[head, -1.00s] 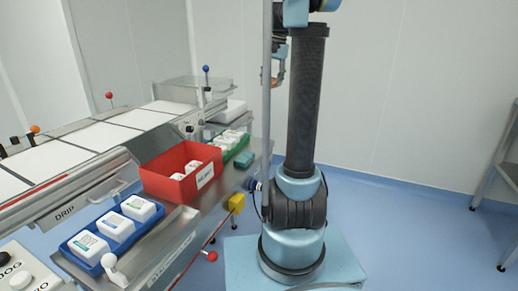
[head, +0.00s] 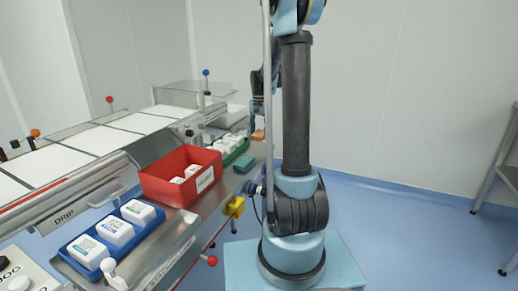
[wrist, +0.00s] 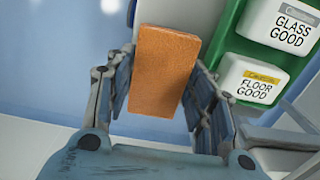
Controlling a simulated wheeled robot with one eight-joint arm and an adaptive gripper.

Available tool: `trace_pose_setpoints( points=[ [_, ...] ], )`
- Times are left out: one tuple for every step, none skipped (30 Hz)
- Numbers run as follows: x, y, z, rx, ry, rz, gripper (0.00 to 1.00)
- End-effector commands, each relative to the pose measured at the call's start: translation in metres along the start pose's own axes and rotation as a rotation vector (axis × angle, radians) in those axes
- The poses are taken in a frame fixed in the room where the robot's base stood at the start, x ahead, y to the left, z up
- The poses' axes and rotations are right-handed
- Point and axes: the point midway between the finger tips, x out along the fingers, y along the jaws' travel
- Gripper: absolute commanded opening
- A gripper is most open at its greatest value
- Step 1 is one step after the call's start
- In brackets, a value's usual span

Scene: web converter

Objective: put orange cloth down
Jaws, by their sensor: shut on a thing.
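The orange cloth (wrist: 163,70) is a flat rectangular block between the fingers of my gripper (wrist: 162,88) in the wrist view. My gripper is shut on it. In the head view the cloth (head: 258,135) shows as a small orange patch at the far end of the metal shelf, below my gripper (head: 257,118). I cannot tell whether the cloth touches the shelf. The green tray (wrist: 229,48) is just right of the cloth in the wrist view, with white containers labelled "GLASS GOOD" (wrist: 283,24) and "FLOOR GOOD" (wrist: 252,78).
The green tray (head: 236,152) also shows in the head view, with a teal block (head: 246,162) on the shelf in front of it. A red bin (head: 158,185) and a blue tray (head: 125,250) with white containers stand nearer. The shelf edge is close to my column.

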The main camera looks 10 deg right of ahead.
Motion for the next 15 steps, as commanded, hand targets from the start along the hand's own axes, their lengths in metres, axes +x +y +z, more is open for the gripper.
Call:
trace_pose_setpoints(
  points=[
    [0.008, 0.000, 0.000, 0.000, 0.000, 0.000, 0.30],
    [0.012, 0.000, -0.001, 0.000, 0.000, 0.000, 0.30],
    [0.017, 0.000, 0.000, 0.000, 0.000, 0.000, 0.30],
    [0.019, 0.000, 0.000, 0.000, 0.000, 0.000, 0.30],
    [0.021, 0.000, 0.000, 0.000, 0.000, 0.000, 0.30],
    [0.023, 0.000, 0.000, 0.000, 0.000, 0.000, 0.30],
    [0.025, 0.000, 0.000, 0.000, 0.000, 0.000, 0.30],
    [0.026, 0.000, 0.000, 0.000, 0.000, 0.000, 0.30],
    [0.029, 0.000, -0.001, 0.000, 0.000, 0.000, 0.30],
    [0.031, 0.000, -0.001, 0.001, 0.000, 0.000, 0.30],
    [0.034, 0.000, -0.001, 0.001, 0.000, 0.000, 0.30],
    [0.038, 0.000, -0.001, 0.001, 0.000, 0.000, 0.30],
    [0.042, 0.001, -0.001, 0.001, 0.000, 0.000, 0.30],
    [0.047, 0.001, -0.001, 0.001, 0.000, -0.001, 0.30],
    [0.052, 0.001, -0.001, 0.001, 0.000, -0.001, 0.30]
  ],
)
